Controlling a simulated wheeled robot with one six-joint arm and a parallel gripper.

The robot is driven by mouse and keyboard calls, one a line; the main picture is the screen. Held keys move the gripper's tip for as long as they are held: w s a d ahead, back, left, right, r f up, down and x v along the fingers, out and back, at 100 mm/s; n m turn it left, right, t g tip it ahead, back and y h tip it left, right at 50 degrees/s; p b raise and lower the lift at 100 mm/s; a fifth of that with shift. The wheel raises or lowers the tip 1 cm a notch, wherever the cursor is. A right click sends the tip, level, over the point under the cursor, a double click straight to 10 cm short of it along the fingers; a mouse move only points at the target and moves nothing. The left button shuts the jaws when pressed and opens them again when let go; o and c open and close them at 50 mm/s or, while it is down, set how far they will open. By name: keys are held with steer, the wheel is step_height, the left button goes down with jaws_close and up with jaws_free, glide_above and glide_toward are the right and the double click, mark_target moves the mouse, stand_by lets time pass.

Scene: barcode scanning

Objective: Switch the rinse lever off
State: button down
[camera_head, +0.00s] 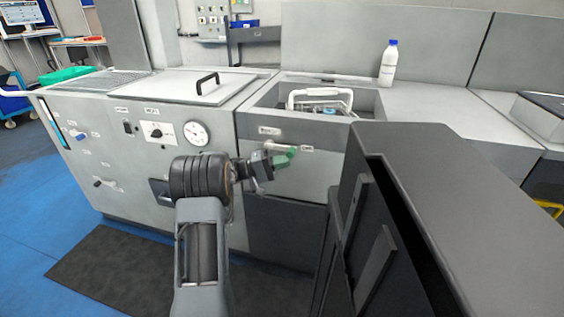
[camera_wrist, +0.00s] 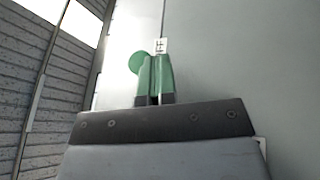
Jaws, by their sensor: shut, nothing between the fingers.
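My gripper (camera_head: 283,159) has green fingers and reaches the lever from below left in the head view. In the wrist view the fingers (camera_wrist: 157,75) are together and hold nothing. They overlap the lever in the picture; I cannot tell whether they touch it.
A sink basin (camera_head: 361,104) holding a white-handled basket (camera_head: 320,98) is above the lever. A white bottle (camera_head: 388,65) stands behind it. A round gauge (camera_head: 196,133) and switches are on the panel to the left. A large dark body fills the right foreground.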

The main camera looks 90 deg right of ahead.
steer(key=w+a+f+b, duration=0.1)
steer(key=w+f, duration=0.6)
steer(key=w, duration=0.3)
steer(key=shift+w+f, duration=0.15)
steer(key=shift+f, duration=0.2)
steer(key=shift+a+r, duration=0.1)
stand_by(0.3)
